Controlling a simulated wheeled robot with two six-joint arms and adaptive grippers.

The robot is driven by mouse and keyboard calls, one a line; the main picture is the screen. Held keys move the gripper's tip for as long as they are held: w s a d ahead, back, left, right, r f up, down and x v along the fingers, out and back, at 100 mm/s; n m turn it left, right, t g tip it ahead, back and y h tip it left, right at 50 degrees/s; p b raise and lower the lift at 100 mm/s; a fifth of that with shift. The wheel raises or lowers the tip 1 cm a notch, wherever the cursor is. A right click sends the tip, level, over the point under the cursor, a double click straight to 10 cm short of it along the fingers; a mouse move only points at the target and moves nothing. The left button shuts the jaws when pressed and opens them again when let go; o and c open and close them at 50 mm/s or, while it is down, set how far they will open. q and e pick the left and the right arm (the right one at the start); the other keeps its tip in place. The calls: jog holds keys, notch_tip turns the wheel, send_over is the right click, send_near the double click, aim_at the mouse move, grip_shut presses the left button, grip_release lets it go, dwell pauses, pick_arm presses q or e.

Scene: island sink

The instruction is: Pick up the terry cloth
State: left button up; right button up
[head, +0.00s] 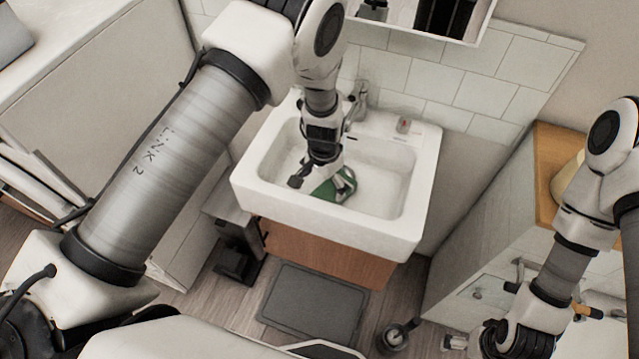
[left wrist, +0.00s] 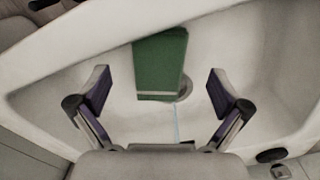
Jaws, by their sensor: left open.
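The green terry cloth (head: 326,191) lies in the basin of the white sink (head: 395,234), partly hidden behind my left gripper in the head view. In the left wrist view the cloth (left wrist: 160,62) shows as a folded green rectangle with a pale stripe near its near edge. It lies ahead of and between the two fingers of my left gripper (left wrist: 155,93), which is open and empty. In the head view my left gripper (head: 318,180) points down into the basin, over the cloth. My right gripper (head: 462,343) is low at the right, and its jaws are unclear.
A faucet (head: 360,100) stands at the sink's back edge, with a small item (head: 404,124) on the rim to its right. A mirror (head: 425,15) hangs above. A grey mat (head: 313,303) lies on the floor. A wooden-topped cabinet (head: 553,150) stands at the right.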

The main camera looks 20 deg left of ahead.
aim_at(323, 197)
pick_arm(q)
jog(key=f, duration=0.2)
jog(key=shift+w+d+f, duration=0.15)
jog(key=shift+d+f, duration=0.15)
jog(key=shift+d, duration=0.05)
jog(key=f, duration=0.2)
jog(key=a+f+p, duration=0.1)
jog(key=f, duration=0.1)
jog(key=shift+f, duration=0.25)
jog(key=shift+d, duration=0.2)
jog(key=shift+c, duration=0.7)
jog(key=c, duration=1.1)
jog(key=shift+o, duration=0.2)
notch_tip(323, 197, up, 28)
jog(key=b, duration=0.3)
pick_arm(e)
jog(key=f, duration=0.2)
jog(key=shift+w+d+f, duration=0.15)
jog(key=shift+d+f, duration=0.05)
jog(key=shift+f, duration=0.1)
